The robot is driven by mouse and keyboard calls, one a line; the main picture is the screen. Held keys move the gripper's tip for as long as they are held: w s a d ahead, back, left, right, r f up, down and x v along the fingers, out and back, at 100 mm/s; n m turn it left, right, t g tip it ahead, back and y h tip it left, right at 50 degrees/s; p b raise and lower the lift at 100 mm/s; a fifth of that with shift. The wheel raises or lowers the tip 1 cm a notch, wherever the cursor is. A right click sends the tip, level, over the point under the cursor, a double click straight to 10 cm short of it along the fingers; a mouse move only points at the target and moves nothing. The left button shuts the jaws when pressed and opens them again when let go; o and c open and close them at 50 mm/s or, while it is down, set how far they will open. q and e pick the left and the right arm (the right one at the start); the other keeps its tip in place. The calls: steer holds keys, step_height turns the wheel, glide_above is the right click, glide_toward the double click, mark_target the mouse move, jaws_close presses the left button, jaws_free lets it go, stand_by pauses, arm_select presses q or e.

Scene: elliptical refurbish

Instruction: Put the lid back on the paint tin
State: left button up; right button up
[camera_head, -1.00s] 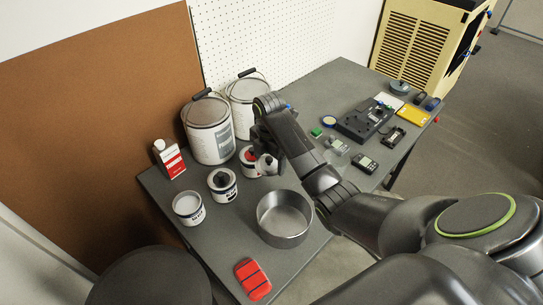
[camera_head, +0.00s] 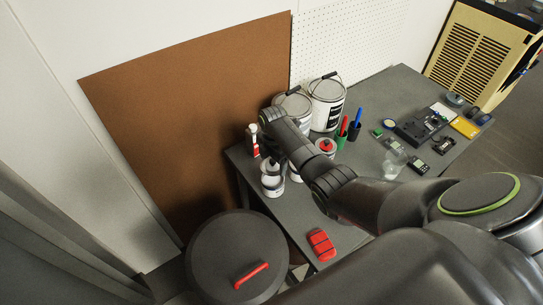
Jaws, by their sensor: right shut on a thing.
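My right arm reaches in from the right. Its wrist stands over the left end of the bench, and the gripper (camera_head: 268,164) points down there, close above a small white paint tin (camera_head: 272,190). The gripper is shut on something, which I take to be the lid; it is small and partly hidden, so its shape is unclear. I cannot tell whether it touches the tin's rim. Another small tin (camera_head: 296,174) is partly behind the gripper, and a red-topped tin (camera_head: 325,147) stands farther right. My left gripper is not in view.
Two large paint cans (camera_head: 327,104) stand at the back. A red-and-white bottle (camera_head: 253,140) is left of the gripper. A red block (camera_head: 321,244) lies near the front edge. A dark round bin (camera_head: 215,262) stands below left. Electronics (camera_head: 415,130) fill the right side.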

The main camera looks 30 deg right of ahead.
step_height(320, 180, down, 2)
steer(key=shift+d+f+b, duration=0.1)
steer(key=shift+f+b, duration=0.05)
steer(key=shift+b, duration=1)
step_height(320, 180, down, 2)
steer(key=b, duration=0.2)
steer(key=shift+f+b, duration=0.15)
steer(key=shift+b, duration=0.15)
steer(key=shift+f+b, duration=0.65)
steer(key=shift+f, duration=0.3)
steer(key=shift+p, duration=0.45)
steer(key=shift+f, duration=0.1)
stand_by(0.6)
steer(key=o, duration=0.9)
